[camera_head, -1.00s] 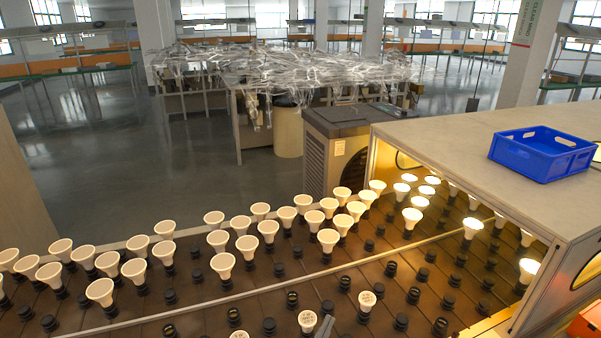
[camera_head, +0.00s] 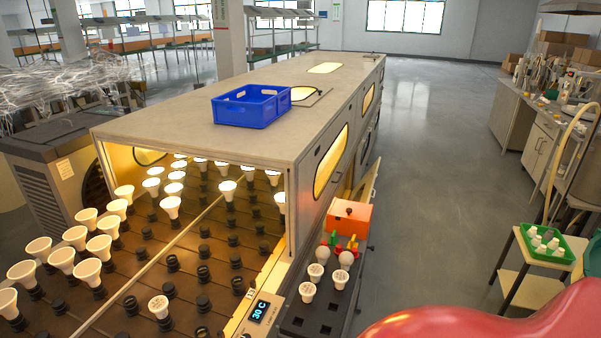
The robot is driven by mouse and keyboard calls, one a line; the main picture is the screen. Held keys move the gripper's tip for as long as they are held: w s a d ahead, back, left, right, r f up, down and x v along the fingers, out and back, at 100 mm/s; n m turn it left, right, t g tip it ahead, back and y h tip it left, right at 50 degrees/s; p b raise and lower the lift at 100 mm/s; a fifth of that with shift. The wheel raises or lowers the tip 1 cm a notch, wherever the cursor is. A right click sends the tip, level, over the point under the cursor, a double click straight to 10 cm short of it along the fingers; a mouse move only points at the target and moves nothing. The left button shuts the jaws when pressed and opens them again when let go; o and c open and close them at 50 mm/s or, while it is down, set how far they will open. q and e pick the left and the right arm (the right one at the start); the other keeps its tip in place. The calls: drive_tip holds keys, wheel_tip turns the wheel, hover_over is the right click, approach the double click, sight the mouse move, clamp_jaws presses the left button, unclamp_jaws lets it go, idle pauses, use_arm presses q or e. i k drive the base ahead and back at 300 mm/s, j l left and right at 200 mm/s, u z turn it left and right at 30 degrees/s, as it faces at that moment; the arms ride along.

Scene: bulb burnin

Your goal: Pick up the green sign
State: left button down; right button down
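A small green piece (camera_head: 333,238), possibly the green sign, stands in a cluster with red and yellow pieces (camera_head: 352,246) at the far end of a dark rack. It is too small to read or to tell its full shape. The cluster is just in front of an orange box (camera_head: 349,219). Neither of my grippers is in view.
The dark rack (camera_head: 318,319) holds several bulbs and empty square holes. A 30 C display (camera_head: 260,311) is left of it. A blue crate (camera_head: 250,106) sits on the oven top. A green tray (camera_head: 546,244) and a large red curved surface (camera_head: 500,325) are right. Floor between is clear.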

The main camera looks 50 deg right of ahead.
sight(332, 242)
drive_tip(key=z, duration=1.8)
drive_tip(key=k+j+u, duration=0.15)
drive_tip(key=k+u, duration=0.3)
drive_tip(key=k, duration=0.2)
drive_tip(key=u, duration=0.5)
drive_tip(key=l+u, duration=0.1)
drive_tip(key=u, duration=0.35)
drive_tip(key=l+u, duration=0.1)
drive_tip(key=u, duration=0.85)
drive_tip(key=l+u, duration=0.15)
drive_tip(key=u, duration=0.35)
drive_tip(key=k+l, duration=0.2)
drive_tip(key=l, duration=0.55)
drive_tip(key=k+l+u, duration=0.1)
drive_tip(key=l, duration=0.65)
drive_tip(key=k+l, duration=0.3)
drive_tip(key=l, duration=0.45)
drive_tip(key=k+l, duration=0.25)
drive_tip(key=l, duration=0.5)
drive_tip(key=k+l+u, duration=0.1)
drive_tip(key=l, duration=0.6)
drive_tip(key=k+l, duration=0.35)
drive_tip(key=l, duration=0.4)
drive_tip(key=k+l+u, duration=0.1)
drive_tip(key=k+l, duration=0.15)
drive_tip(key=l, duration=0.45)
drive_tip(key=k+l, duration=0.25)
drive_tip(key=l, duration=0.45)
drive_tip(key=z, duration=0.15)
drive_tip(key=k+j, duration=0.05)
